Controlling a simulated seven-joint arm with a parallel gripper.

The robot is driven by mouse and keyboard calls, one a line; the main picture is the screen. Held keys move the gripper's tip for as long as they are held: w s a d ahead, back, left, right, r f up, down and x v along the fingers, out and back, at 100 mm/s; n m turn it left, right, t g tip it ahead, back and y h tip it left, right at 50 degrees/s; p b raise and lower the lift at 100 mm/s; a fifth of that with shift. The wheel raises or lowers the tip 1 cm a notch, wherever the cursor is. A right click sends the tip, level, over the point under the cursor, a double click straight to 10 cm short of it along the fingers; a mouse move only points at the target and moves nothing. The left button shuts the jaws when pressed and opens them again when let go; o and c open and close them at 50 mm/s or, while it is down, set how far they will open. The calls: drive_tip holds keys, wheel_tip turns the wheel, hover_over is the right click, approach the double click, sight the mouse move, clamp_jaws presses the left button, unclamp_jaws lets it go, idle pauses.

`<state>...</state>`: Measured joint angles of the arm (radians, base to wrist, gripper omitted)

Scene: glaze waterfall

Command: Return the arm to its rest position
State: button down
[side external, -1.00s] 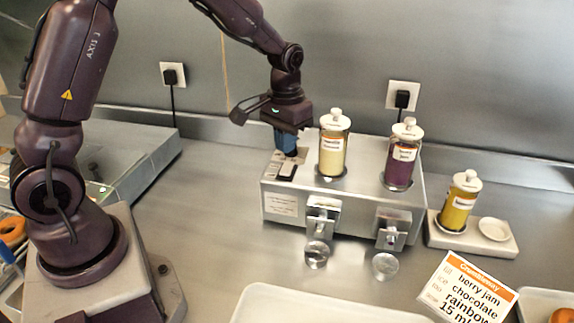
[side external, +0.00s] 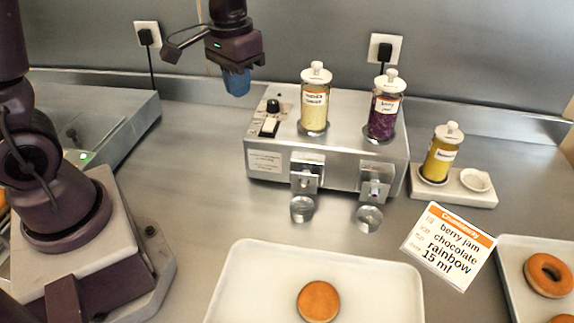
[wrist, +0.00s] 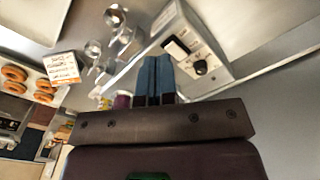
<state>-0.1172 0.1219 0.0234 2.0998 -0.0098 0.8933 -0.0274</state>
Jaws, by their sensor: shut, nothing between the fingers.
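My gripper (side external: 236,84) hangs in the air to the left of the steel dispenser (side external: 350,160) and above its top. Its blue fingers are shut together with nothing between them. In the wrist view the gripper (wrist: 158,62) is also shut, with the dispenser's switch panel (wrist: 190,45) beyond the fingertips. The dispenser carries a cream-coloured sauce jar (side external: 314,104) and a berry jam jar (side external: 384,112). A black knob and a switch (side external: 270,126) sit on its left top.
A yellow bottle (side external: 440,158) stands on a small base. A flat steel unit (side external: 120,112) lies behind my base.

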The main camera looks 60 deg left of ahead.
drive_tip(key=s+d+r+m+t, duration=0.2)
drive_tip(key=s+d+r+t, duration=0.2)
drive_tip(key=s+r, duration=0.5)
drive_tip(key=s+t, duration=0.1)
drive_tip(key=s, duration=0.2)
drive_tip(key=shift+s+d+r, duration=0.2)
drive_tip(key=shift+r, duration=0.2)
drive_tip(key=w+a+f+m+g, duration=0.1)
drive_tip(key=w+a+f+m, duration=0.1)
drive_tip(key=w, duration=0.5)
drive_tip(key=w+a+f+m+g, duration=0.2)
drive_tip(key=w+a+m, duration=0.2)
drive_tip(key=w, duration=0.3)
drive_tip(key=w+a+f+m+g, duration=0.2)
drive_tip(key=w+m, duration=0.1)
drive_tip(key=w, duration=0.4)
drive_tip(key=shift+w+a+f, duration=0.25)
drive_tip(key=shift+a+f, duration=0.05)
drive_tip(key=shift+a, duration=0.1)
